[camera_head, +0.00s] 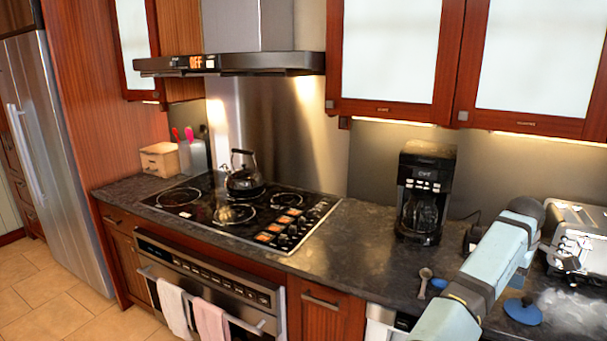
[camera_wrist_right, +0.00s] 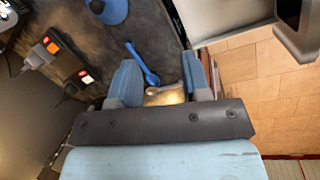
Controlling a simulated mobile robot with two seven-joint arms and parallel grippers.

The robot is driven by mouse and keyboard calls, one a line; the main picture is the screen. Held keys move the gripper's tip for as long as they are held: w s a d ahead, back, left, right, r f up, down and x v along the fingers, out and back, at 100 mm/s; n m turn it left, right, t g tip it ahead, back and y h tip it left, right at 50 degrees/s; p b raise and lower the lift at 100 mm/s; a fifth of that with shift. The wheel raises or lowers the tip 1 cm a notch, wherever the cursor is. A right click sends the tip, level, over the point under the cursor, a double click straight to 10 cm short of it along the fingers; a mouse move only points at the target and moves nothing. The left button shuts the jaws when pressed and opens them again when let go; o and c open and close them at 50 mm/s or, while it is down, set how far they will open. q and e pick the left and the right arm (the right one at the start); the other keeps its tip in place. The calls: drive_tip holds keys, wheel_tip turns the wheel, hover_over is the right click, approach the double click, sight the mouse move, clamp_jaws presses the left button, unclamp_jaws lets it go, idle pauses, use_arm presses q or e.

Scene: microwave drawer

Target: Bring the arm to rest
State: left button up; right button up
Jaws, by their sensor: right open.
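My right arm (camera_head: 490,265), pale blue with dark bands, reaches in from the bottom right of the head view, over the counter's right part. I cannot clearly make out its fingers there. In the right wrist view my right gripper (camera_wrist_right: 163,82) has its two blue fingers apart, with nothing held between them. A blue spoon-like utensil (camera_wrist_right: 143,64) shows beyond the fingers, on the dark counter. A small tan, bright patch shows between the fingers; I cannot tell what it is. My left gripper is in neither view.
The dark counter (camera_head: 365,235) holds a coffee maker (camera_head: 425,190), a toaster (camera_head: 578,236), a blue round item (camera_head: 522,310) and a small spoon (camera_head: 425,276). A kettle (camera_head: 243,178) stands on the stove at left. A power strip (camera_wrist_right: 68,62) shows in the wrist view.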

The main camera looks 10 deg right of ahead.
drive_tip(key=s+a+f+m+t+h, duration=0.1)
drive_tip(key=s+a+f+m+h, duration=0.1)
drive_tip(key=s+f+m+h, duration=0.3)
drive_tip(key=s+a+f+t+y, duration=0.1)
drive_tip(key=s+a+f+y, duration=0.25)
drive_tip(key=s+a, duration=0.6)
drive_tip(key=s+a+f+n+t+y, duration=0.15)
drive_tip(key=s+a+f, duration=0.4)
drive_tip(key=a, duration=0.75)
drive_tip(key=s+a+f+m+y, duration=0.1)
drive_tip(key=s+a+f+y, duration=0.15)
drive_tip(key=s+a, duration=0.8)
drive_tip(key=w+a+f+t+y+b, duration=0.1)
drive_tip(key=w+a+f+t+b, duration=0.15)
drive_tip(key=f, duration=0.45)
drive_tip(key=w+a+f+n+t+y+b, duration=0.1)
drive_tip(key=w+a+f+t+b, duration=0.2)
drive_tip(key=f, duration=0.4)
drive_tip(key=w+a+f+t+y+b, duration=0.1)
drive_tip(key=a+f+b, duration=0.1)
drive_tip(key=f+b, duration=0.4)
wheel_tip(320, 180, up, 10)
drive_tip(key=t+p, duration=0.1)
drive_tip(key=p, duration=1.3)
